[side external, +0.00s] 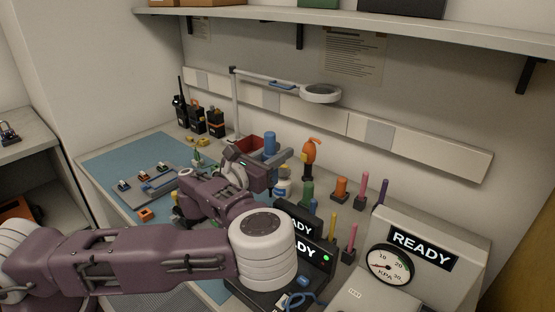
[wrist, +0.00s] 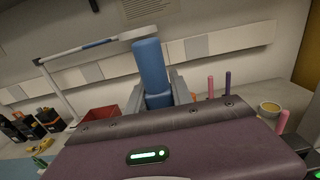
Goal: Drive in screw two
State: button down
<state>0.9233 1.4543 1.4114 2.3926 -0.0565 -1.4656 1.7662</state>
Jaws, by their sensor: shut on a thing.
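My gripper (side external: 266,166) is shut on a blue-handled tool (side external: 270,143), probably a screwdriver, and holds it above the bench. In the wrist view the blue handle (wrist: 151,72) stands up, slightly tilted, between the grey fingers (wrist: 156,100). On the blue mat (side external: 108,164) at the left, a grey fixture (side external: 160,188) lies beside several small dark-and-light parts (side external: 124,185). I cannot make out any single screw.
Black radios (side external: 197,119) stand at the back left near a red bin (side external: 247,144). A magnifier lamp (side external: 320,94) overhangs the bench. Coloured upright tools (side external: 340,188) stand at the right. A gauge box (side external: 418,250) and display units (side external: 318,255), reading READY, stand in front.

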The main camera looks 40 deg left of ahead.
notch_tip(320, 180, up, 6)
jog(key=s+a+f+n+g+y, duration=0.25)
jog(key=a+n+g+y, duration=0.2)
jog(key=a+y, duration=0.35)
jog(key=s+a+f+n+g+y, duration=0.1)
jog(key=a+f+n+g+y, duration=0.2)
jog(key=a+n+y, duration=0.55)
jog(key=s+a+r+n+g, duration=0.1)
jog(key=s+r+n+g, duration=0.3)
jog(key=s+g, duration=0.45)
jog(key=s+a+r+n+g, duration=0.1)
jog(key=s+n+g, duration=0.55)
jog(key=g, duration=0.25)
notch_tip(320, 180, down, 10)
jog(key=shift+s+m, duration=0.45)
jog(key=shift+f, duration=0.55)
dwell(1.4)
jog(key=shift+r, duration=0.1)
